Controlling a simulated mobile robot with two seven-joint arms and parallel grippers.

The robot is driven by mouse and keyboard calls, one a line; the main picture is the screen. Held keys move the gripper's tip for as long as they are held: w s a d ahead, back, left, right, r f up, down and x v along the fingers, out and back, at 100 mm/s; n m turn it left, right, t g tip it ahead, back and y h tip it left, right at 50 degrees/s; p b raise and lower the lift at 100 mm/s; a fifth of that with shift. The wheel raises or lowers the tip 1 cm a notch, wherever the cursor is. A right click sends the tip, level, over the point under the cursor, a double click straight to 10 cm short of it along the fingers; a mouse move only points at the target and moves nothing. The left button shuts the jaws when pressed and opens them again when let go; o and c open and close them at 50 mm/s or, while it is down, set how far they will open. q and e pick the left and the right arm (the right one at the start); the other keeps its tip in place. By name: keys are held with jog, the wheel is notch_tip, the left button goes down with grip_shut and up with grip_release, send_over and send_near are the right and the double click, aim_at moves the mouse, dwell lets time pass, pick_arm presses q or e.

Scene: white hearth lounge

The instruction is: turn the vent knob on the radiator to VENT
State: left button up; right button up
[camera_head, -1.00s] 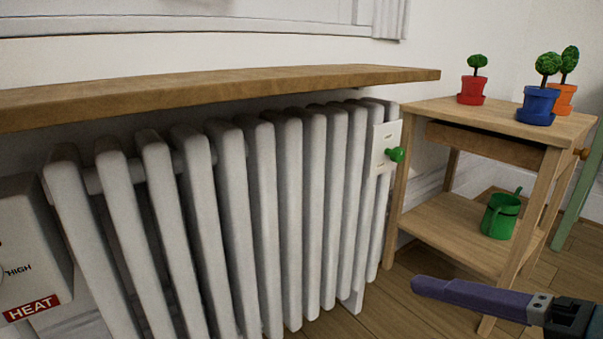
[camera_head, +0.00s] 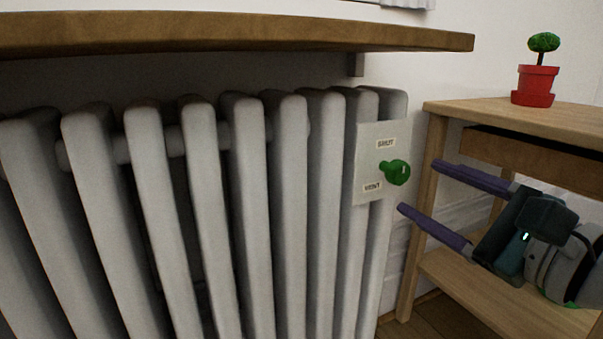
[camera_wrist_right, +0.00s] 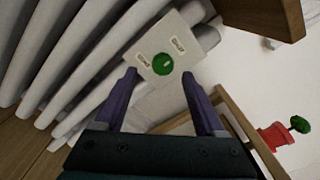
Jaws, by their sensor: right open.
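The white radiator (camera_head: 258,210) fills the left and middle of the head view. Near its right end a white plate (camera_head: 367,150) carries a green vent knob (camera_head: 396,173), with a SHUT label above it and a VENT label below. My right gripper (camera_head: 418,187) is open, its two purple fingers pointing left at the knob, one higher and one lower. In the right wrist view the green knob (camera_wrist_right: 163,64) shows ahead, between the directions of the two fingers (camera_wrist_right: 160,82). The fingers look short of the knob, not closed on it. My left gripper is out of view.
A wooden shelf (camera_head: 230,36) runs above the radiator. A wooden side table (camera_head: 440,108) stands close on the right, behind my right gripper, with a red plant pot (camera_head: 536,84) on top. Bare floor shows between radiator and table.

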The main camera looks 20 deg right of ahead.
aim_at(403, 175)
jog(key=w+b, duration=0.1)
jog(key=w, duration=0.3)
jog(key=shift+w+d+r, duration=0.1)
jog(key=shift+w+d, duration=0.05)
jog(key=shift+w, duration=1.05)
grip_shut()
